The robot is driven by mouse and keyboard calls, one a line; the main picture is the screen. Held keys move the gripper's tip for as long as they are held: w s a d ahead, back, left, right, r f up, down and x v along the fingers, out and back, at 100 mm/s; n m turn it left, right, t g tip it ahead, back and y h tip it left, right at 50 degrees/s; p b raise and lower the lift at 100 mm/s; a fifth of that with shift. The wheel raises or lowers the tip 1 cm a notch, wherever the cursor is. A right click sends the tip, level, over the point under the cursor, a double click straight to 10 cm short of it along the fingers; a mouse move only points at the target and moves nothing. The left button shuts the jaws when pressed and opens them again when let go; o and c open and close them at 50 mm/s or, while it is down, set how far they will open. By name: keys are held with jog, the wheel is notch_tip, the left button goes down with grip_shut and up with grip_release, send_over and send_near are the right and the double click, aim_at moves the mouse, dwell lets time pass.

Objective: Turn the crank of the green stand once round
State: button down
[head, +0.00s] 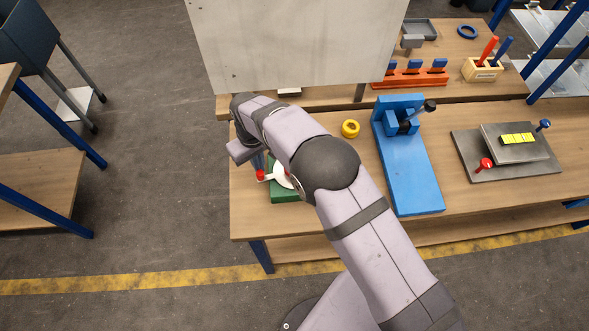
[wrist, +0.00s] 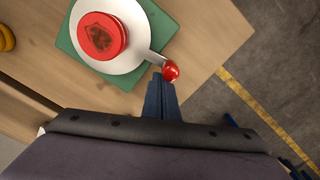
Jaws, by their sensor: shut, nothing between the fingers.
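The green stand (head: 285,195) is on the wooden table near its left front corner, partly hidden by my arm. It also shows in the wrist view (wrist: 66,42). On it is a white disc (wrist: 136,48) with a round red hub (wrist: 102,36). A short pale crank arm (wrist: 153,57) sticks out from the disc and ends in a red knob (wrist: 170,71), which also shows in the head view (head: 260,175). My gripper (wrist: 158,80) is shut and empty, its blue fingertips right beside the knob. Whether they touch it I cannot tell.
A yellow ring (head: 350,128) and a blue fixture (head: 412,170) stand right of my arm. A grey plate (head: 515,170) with red and blue knobs is farther right. A large pale panel (head: 295,45) rises behind. The table's left edge is close to the stand.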

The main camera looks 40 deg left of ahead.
jog(key=shift+s+d, duration=0.65)
jog(key=shift+d, duration=0.1)
jog(key=shift+s+d, duration=0.6)
jog(key=shift+d, duration=0.3)
jog(key=shift+s+d, duration=0.3)
jog(key=shift+d, duration=0.65)
